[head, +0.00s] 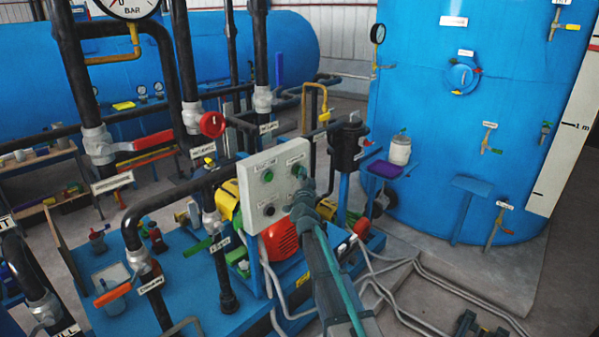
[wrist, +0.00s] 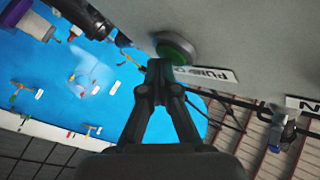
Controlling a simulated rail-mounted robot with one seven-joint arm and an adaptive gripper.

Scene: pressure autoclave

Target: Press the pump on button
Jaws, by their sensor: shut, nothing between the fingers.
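The light grey control panel (head: 253,194) stands in the middle of the head view, with two green buttons in its upper row. The upper right green button (head: 297,170) is just above my gripper (head: 304,190). In the wrist view a green button with a dark rim (wrist: 175,48) sits on the panel, beside a label (wrist: 212,74) reading "PUMP" and a partly cut-off word. My gripper (wrist: 158,68) is shut and empty, its tips close to that button's lower edge. I cannot tell whether they touch it.
The other green button (head: 268,176) is at the panel's upper left, with dark knobs below. A red motor (head: 283,232) lies behind the panel's lower part. Black pipes and a red valve wheel (head: 212,124) stand left. A tall blue tank (head: 420,110) stands behind right.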

